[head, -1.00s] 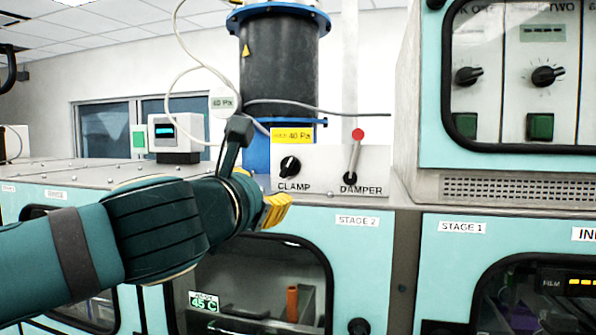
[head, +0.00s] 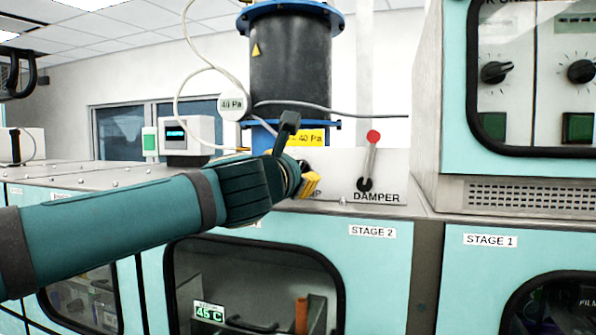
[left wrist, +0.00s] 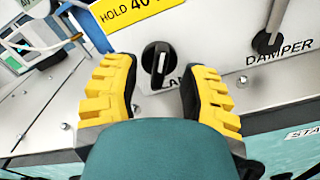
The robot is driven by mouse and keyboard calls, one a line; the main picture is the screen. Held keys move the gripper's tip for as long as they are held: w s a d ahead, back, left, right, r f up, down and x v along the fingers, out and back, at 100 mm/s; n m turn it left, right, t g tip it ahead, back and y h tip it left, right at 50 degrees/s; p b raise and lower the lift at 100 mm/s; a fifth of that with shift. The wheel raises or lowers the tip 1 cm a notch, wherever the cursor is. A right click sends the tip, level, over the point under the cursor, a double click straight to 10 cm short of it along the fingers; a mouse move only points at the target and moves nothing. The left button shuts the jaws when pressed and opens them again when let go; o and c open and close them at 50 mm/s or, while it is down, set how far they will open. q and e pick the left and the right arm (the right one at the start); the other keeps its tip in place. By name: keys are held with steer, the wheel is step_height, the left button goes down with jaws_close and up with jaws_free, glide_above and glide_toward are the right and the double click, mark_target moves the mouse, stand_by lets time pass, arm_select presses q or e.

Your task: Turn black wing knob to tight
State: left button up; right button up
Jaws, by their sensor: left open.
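The black wing knob (left wrist: 158,62) sits on a pale panel above a partly covered label, and a white line marks its grip. In the left wrist view it lies just ahead of and between the yellow fingertips of my left gripper (left wrist: 158,88). The fingers are apart and I see no contact with the knob. In the head view my left gripper (head: 309,182) is at the clamp panel and hides most of the knob and its label. My right gripper is in neither view.
The damper lever (head: 369,160) with a red ball stands right of the knob. A yellow hold label (head: 312,138) is above it. A dark cylinder (head: 290,65) with blue flanges rises behind, with a hose and a gauge tag (head: 232,105). A teal cabinet (head: 505,170) bounds the right side.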

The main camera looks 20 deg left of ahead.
arm_select(q)
steer(key=shift+w, duration=1.3)
jaws_close()
